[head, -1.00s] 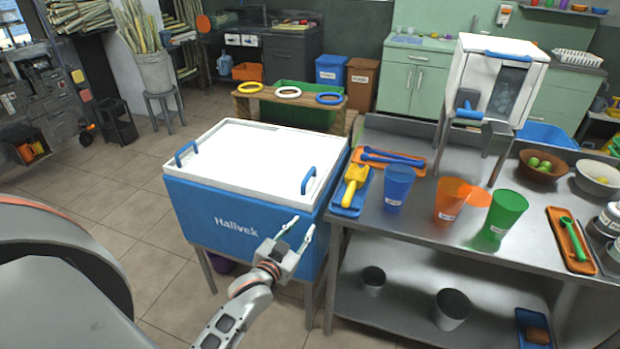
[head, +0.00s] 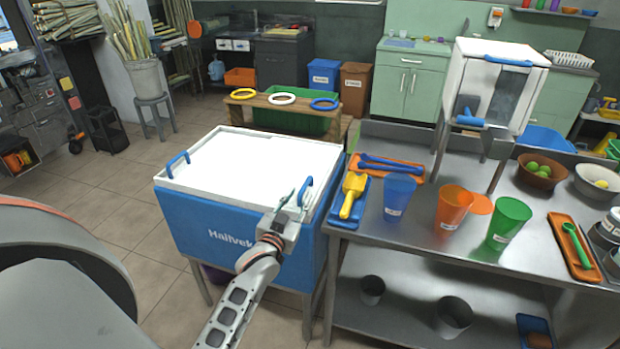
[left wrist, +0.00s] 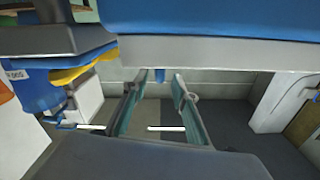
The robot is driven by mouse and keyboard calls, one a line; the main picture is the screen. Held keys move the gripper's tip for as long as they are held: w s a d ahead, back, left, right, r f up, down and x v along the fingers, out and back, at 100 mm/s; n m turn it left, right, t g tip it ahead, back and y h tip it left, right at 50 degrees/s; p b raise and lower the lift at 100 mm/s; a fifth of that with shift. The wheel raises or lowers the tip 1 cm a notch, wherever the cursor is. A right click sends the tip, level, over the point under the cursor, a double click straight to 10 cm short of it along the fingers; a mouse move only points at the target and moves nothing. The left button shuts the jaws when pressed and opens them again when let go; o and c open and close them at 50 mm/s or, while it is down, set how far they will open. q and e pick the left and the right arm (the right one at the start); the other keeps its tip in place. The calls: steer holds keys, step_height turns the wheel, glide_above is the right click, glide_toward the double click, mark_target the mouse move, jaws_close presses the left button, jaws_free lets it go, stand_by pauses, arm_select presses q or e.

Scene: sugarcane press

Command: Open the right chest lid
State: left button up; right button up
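The blue chest (head: 215,225) stands left of the steel table. Its white lid (head: 245,165) lies flat and closed on top. One blue handle (head: 178,162) is on the lid's left side, and the right handle (head: 306,188) is near its right edge. My left gripper (head: 294,199) is at the right handle, its fingers overlapping it in the head view. In the left wrist view the two fingers stand apart, with a small blue piece (left wrist: 160,75) showing between the tips, perhaps the handle. Contact cannot be told. My right gripper is not in view.
The steel table (head: 400,240) stands close to the chest's right side. A blue tray with a yellow scoop (head: 352,193), a blue cup (head: 398,192) and an orange cup (head: 453,206) are on it. A bench with rings (head: 283,98) stands behind the chest.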

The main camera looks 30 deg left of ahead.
mark_target(309, 178)
arm_select(q)
steer(key=shift+w+a+f, duration=0.1)
steer(key=shift+w, duration=0.3)
steer(key=shift+w+a, duration=0.1)
steer(key=shift+w, duration=0.25)
steer(key=x, duration=0.4)
steer(key=shift+w+a+b, duration=0.1)
steer(key=shift+w+b, duration=0.2)
steer(key=shift+w, duration=0.45)
steer(key=shift+w+a, duration=0.15)
steer(key=shift+w, duration=0.25)
jaws_close()
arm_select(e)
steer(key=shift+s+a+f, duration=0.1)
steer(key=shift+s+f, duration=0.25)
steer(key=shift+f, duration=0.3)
